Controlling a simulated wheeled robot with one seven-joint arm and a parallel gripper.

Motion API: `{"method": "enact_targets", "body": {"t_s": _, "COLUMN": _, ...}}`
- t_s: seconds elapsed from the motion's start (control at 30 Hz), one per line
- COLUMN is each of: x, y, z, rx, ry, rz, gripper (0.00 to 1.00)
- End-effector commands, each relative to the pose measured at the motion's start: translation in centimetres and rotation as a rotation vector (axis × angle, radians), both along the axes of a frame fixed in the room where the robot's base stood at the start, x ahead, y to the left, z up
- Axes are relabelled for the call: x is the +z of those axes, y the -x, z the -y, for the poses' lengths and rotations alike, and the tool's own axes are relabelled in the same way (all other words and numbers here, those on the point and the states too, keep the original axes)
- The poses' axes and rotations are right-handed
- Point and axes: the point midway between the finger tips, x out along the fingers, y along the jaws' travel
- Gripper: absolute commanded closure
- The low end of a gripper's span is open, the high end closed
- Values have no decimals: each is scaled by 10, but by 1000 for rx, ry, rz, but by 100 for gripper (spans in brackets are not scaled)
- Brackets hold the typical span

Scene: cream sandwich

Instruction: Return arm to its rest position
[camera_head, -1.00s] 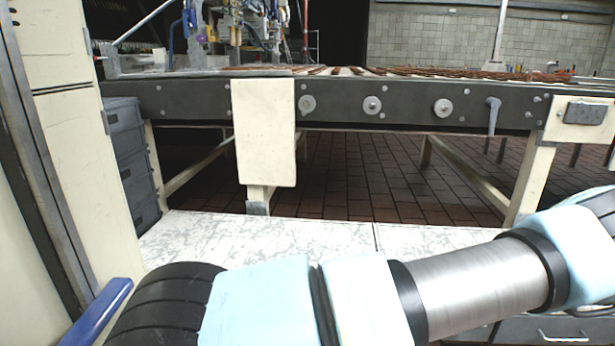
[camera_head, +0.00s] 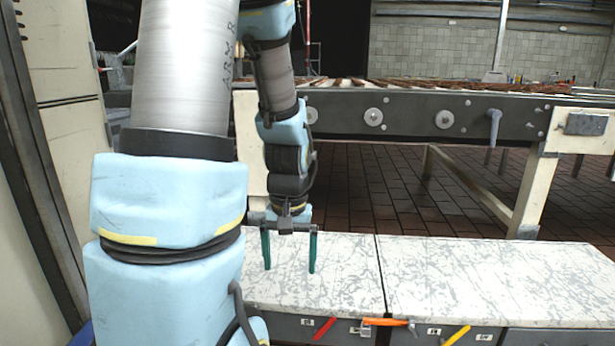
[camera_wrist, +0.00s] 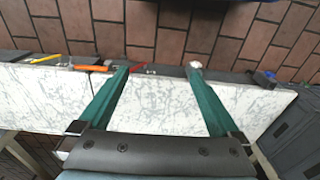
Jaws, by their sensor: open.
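My arm (camera_head: 180,195) stands upright in the left half of the head view and bends over at the top. My gripper (camera_head: 289,262) hangs from it, pointing down over the white marbled bench top (camera_head: 480,275). Its two green fingers are spread apart with nothing between them. The wrist view also shows my gripper (camera_wrist: 158,70) open and empty, with the bench top (camera_wrist: 160,100) behind the fingers. The fingertips appear close above or in front of the bench; the exact gap cannot be told.
Red (camera_head: 324,327), orange (camera_head: 385,322) and yellow (camera_head: 456,336) handled items show at the bench's front edge. A dark-sided conveyor (camera_head: 405,113) stands behind. A cream cabinet (camera_head: 60,110) is at left. Grey crates (camera_wrist: 292,130) show in the wrist view. The right bench top is clear.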

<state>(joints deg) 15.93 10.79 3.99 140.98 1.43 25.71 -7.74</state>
Motion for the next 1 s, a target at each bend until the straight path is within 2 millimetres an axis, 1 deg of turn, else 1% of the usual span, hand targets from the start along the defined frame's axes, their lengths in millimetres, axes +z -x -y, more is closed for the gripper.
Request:
{"method": "enact_targets", "body": {"t_s": 0.03, "x": 8, "y": 4, "z": -8, "rx": 6, "ry": 11, "rz": 21, "gripper": 1}}
{"method": "enact_targets", "body": {"t_s": 0.27, "x": 34, "y": 23, "z": -34, "rx": 1, "ry": 32, "rz": 99, "gripper": 1}}
{"method": "enact_targets", "body": {"t_s": 0.3, "x": 48, "y": 22, "z": -31, "rx": -5, "ry": 32, "rz": 92, "gripper": 1}}
{"method": "enact_targets", "body": {"t_s": 0.47, "x": 77, "y": 21, "z": -31, "rx": -5, "ry": 32, "rz": 90, "gripper": 1}}
{"method": "enact_targets", "body": {"t_s": 0.57, "x": 97, "y": 21, "z": -31, "rx": -5, "ry": 31, "rz": 90, "gripper": 1}}
{"method": "enact_targets", "body": {"t_s": 0.67, "x": 122, "y": 21, "z": -31, "rx": -5, "ry": 31, "rz": 90, "gripper": 1}}
{"method": "enact_targets", "body": {"t_s": 0.8, "x": 167, "y": 21, "z": -31, "rx": -4, "ry": 31, "rz": 90, "gripper": 1}}
{"method": "enact_targets", "body": {"t_s": 1.0, "x": 229, "y": 21, "z": -31, "rx": -4, "ry": 31, "rz": 89, "gripper": 1}}
